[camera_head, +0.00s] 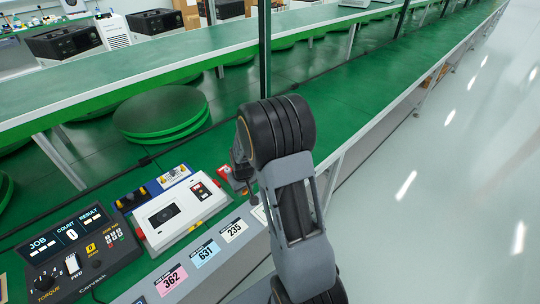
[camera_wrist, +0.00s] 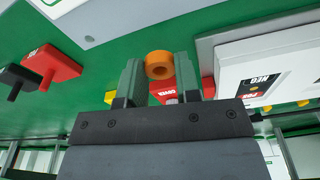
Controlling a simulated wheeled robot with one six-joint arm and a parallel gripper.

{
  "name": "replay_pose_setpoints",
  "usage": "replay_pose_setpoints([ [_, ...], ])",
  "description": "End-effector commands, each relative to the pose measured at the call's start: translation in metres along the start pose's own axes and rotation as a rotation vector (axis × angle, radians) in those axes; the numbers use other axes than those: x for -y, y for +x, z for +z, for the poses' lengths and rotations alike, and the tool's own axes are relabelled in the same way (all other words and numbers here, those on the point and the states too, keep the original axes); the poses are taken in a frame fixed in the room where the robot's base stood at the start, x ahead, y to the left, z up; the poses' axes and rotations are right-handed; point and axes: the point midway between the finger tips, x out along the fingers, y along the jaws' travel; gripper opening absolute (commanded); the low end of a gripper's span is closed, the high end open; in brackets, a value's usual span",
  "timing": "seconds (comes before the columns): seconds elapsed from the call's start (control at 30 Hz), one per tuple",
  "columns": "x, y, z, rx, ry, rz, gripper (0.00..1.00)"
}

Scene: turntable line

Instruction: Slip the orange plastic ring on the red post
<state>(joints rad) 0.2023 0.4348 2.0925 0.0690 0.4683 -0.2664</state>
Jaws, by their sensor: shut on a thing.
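The orange ring (camera_wrist: 158,65) sits between the two fingertips of my gripper (camera_wrist: 158,78) in the wrist view, and the gripper is shut on it. The ring's hole shows. A red piece with a short post (camera_wrist: 50,66) is at the left of the wrist view, apart from the ring; I take it to be the red post.
A black piece with a post (camera_wrist: 17,80) is beside the red one. A red labelled part (camera_wrist: 165,90) shows behind the fingers. A white device (camera_head: 170,215) and a black control box (camera_head: 75,255) stand left of my arm. A green turntable (camera_head: 160,110) is behind.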

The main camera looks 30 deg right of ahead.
Motion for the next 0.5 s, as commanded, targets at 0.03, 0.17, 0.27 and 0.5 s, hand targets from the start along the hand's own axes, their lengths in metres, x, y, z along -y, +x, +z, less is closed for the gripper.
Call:
replay_pose_setpoints([
  [0.03,-0.013,-0.002,-0.006,-0.004,-0.049,-0.008,0.09],
  [0.17,-0.047,-0.015,-0.018,-0.006,-0.240,-0.036,0.09],
  [0.27,-0.076,-0.027,-0.024,-0.005,-0.392,-0.058,0.09],
  [0.5,-0.132,-0.055,-0.025,-0.003,-0.675,-0.101,0.09],
])
